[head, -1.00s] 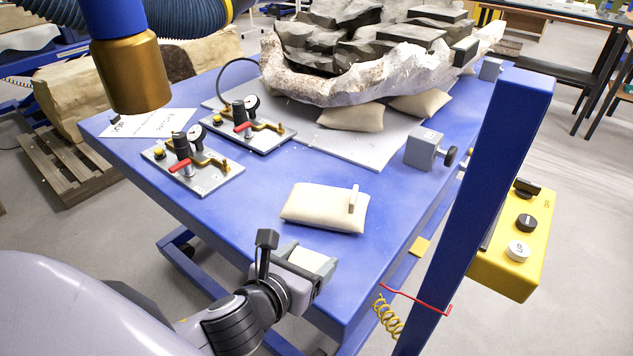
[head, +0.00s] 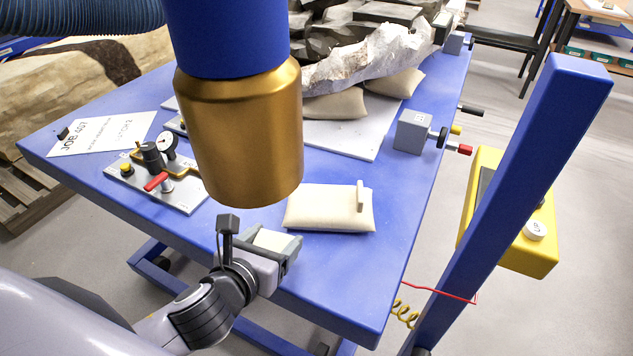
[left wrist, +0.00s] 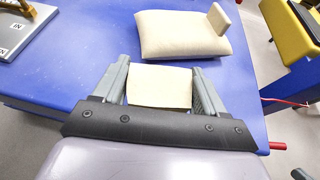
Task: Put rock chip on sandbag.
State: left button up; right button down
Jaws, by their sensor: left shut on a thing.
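My left gripper (head: 284,243) is shut on a pale cream block, the rock chip (head: 272,240), in front of the sandbag near the table's front edge. In the left wrist view the chip (left wrist: 160,88) sits between the two grey fingers. The cream sandbag (head: 322,210) lies flat on the blue table, with a small upright tan tab (head: 360,196) at its right end. In the left wrist view the sandbag (left wrist: 180,35) lies just beyond the fingertips, apart from the chip. My right gripper is not in view.
A large gold-and-blue cylinder (head: 238,130) hangs in front of the table and hides part of it. A gauge plate (head: 160,180) stands left. A jacketed fossil (head: 370,58) rests on other sandbags behind. A blue post (head: 510,200) and yellow control box (head: 535,225) stand right.

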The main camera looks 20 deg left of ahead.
aim_at(322, 196)
jog(key=j+z, duration=0.15)
jog(key=j, duration=0.5)
jog(key=j+z, duration=0.2)
jog(key=z, duration=0.15)
jog(key=j+z, duration=0.2)
jog(key=z, duration=0.2)
jog(key=k+j+z, duration=0.15)
jog(key=z, duration=0.2)
